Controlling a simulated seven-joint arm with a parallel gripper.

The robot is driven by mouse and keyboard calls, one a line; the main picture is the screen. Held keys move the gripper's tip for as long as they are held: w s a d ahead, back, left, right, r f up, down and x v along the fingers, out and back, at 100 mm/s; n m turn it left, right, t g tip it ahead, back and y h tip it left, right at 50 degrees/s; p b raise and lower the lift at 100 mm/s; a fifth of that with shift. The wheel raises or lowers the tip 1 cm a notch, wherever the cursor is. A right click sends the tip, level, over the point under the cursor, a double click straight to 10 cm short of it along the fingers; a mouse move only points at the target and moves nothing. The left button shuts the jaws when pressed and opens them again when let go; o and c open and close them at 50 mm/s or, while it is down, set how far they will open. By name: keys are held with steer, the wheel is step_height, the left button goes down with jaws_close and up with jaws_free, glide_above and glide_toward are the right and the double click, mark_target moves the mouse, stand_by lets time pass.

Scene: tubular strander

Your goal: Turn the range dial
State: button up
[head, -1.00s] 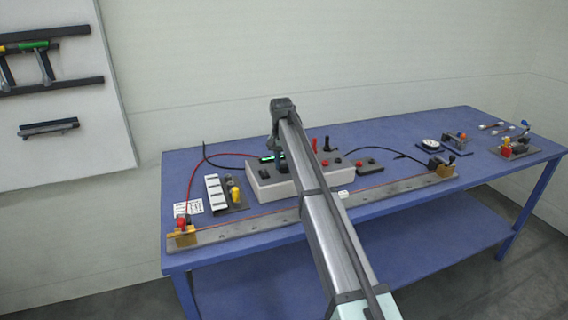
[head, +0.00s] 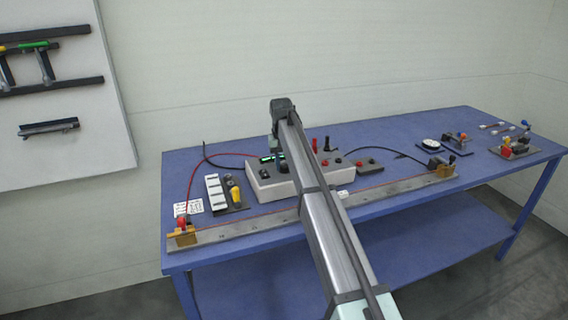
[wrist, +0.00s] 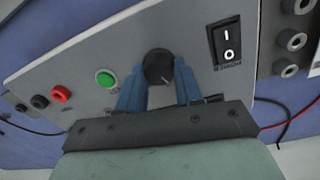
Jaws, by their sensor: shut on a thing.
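A black round dial (wrist: 158,66) with a pale pointer mark sits on the grey panel of the control box (wrist: 80,50). In the wrist view my gripper (wrist: 159,78) has its blue fingers shut on the dial, one on each side. The dial's lower part is hidden by the fingers and no scale marks can be read around it. In the head view the box (head: 262,192) stands mid-table, partly behind my arm, and the fingers on the dial cannot be made out clearly.
In the wrist view, a green button (wrist: 106,79) is left of the fingers and a black rocker switch (wrist: 226,42) is to the right. A red terminal (wrist: 62,94) lies farther left. A long metal rail (head: 245,232) runs along the front of the blue table.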

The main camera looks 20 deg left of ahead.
mark_target(283, 165)
steer(key=shift+n, duration=2.2)
steer(key=o, duration=1)
steer(key=shift+o, duration=0.2)
steer(key=shift+r, duration=0.1)
step_height(283, 165, up, 14)
steer(key=shift+s+a, duration=0.15)
steer(key=shift+s, duration=0.15)
steer(key=shift+f, duration=0.2)
